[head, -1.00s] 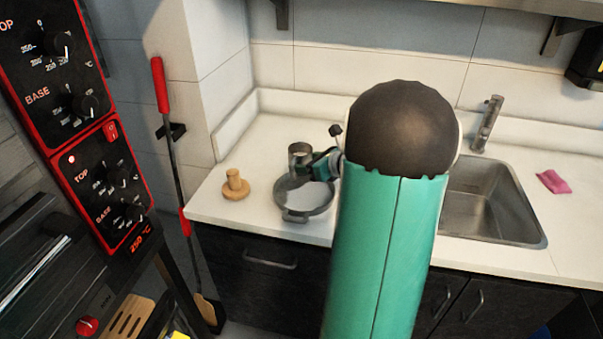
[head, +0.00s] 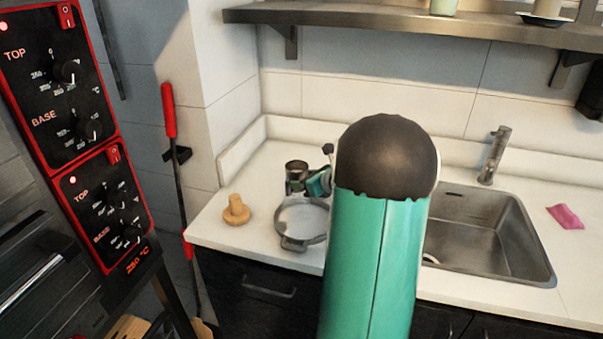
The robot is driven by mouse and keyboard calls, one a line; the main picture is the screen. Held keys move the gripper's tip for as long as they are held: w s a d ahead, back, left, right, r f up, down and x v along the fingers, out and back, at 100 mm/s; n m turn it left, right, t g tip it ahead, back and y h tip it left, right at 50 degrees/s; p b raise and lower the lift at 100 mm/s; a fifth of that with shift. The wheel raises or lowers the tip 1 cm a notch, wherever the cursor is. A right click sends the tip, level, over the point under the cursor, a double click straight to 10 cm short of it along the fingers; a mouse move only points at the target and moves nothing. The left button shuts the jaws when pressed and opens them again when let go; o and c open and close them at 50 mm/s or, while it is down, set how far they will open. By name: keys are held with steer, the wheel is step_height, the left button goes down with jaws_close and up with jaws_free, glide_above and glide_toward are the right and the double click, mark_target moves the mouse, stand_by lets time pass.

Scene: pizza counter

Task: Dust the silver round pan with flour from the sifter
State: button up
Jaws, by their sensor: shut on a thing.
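The silver round pan (head: 301,243) sits on the white counter, left of my arm, with a pale white layer inside it. The sifter (head: 296,170) is a small metal cup above the pan's far left rim, looking roughly upright. My gripper (head: 312,183) is shut on the sifter from its right side. The fingertips are small and partly hidden, and my green arm hides the pan's right surroundings. I cannot see what is inside the sifter.
A wooden press (head: 236,210) stands on the counter left of the pan. A sink (head: 485,240) and a pink cloth (head: 565,216) are to the right. A red-framed oven (head: 100,200) stands at the left. A metal shelf (head: 400,30) runs above the counter.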

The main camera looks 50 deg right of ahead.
steer(key=shift+f, duration=1.45)
steer(key=shift+a, duration=0.9)
steer(key=d, duration=0.3)
steer(key=shift+d+f, duration=0.1)
steer(key=shift+d, duration=0.15)
steer(key=a, duration=0.3)
steer(key=shift+a, duration=0.25)
steer(key=d, duration=0.3)
steer(key=shift+d, duration=0.2)
steer(key=shift+a, duration=0.9)
steer(key=shift+d, duration=0.15)
steer(key=shift+s, duration=0.1)
